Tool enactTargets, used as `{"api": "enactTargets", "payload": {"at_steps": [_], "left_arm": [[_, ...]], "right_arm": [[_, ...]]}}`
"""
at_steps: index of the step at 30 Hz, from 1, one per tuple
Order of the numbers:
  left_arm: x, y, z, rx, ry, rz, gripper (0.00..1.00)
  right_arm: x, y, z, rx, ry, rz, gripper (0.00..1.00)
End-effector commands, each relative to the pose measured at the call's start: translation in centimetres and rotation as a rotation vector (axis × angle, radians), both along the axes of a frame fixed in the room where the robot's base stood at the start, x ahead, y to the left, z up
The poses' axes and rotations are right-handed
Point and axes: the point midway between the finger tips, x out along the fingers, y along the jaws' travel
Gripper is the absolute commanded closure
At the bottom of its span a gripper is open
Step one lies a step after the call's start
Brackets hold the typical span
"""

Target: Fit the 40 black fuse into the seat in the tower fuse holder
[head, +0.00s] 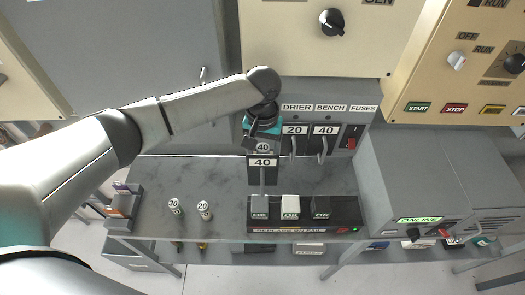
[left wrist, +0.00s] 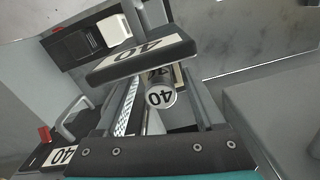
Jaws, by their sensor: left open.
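The 40 fuse (head: 262,147) shows its round white-labelled end below my left gripper (head: 258,137) in the head view. In the left wrist view the fuse (left wrist: 160,96) lies between the two finger pads, which are open around it. A black fuse carrier with a 40 label (head: 263,162) is just below the fuse; it also shows in the left wrist view (left wrist: 140,55), with its handle sticking out. The fuse's body and the holder seat behind it are mostly hidden, so I cannot tell how deep the fuse sits. My right gripper is not in view.
The fuse panel (head: 330,108) has handled 20 (head: 295,131) and 40 (head: 326,131) carriers. A 30 fuse (head: 174,204) and a 20 fuse (head: 204,208) stand on the grey bench (head: 150,175). A black unit (head: 345,214) with OK blocks lies at the front. A grey cabinet (head: 410,180) stands right.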

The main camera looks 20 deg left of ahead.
Motion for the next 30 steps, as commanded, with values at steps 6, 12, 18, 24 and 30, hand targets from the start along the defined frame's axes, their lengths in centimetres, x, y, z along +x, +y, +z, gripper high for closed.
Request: {"api": "enactTargets", "payload": {"at_steps": [6,12,18,24,30], "left_arm": [[0.1,0.0,0.4,0.0,-0.003,-0.001,0.29],[0.1,0.0,3.6,-0.003,-0.005,-0.001,0.29],[0.1,0.0,8.1,-0.002,-0.005,0.0,0.29],[0.1,0.0,11.4,-0.002,-0.002,0.0,0.29],[0.1,0.0,12.8,-0.001,-0.001,0.001,0.29]], "right_arm": [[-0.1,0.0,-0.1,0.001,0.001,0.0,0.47],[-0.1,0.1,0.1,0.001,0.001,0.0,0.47],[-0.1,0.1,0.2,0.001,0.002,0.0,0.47],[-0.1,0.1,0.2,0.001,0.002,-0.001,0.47],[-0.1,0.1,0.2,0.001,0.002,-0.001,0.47]]}}
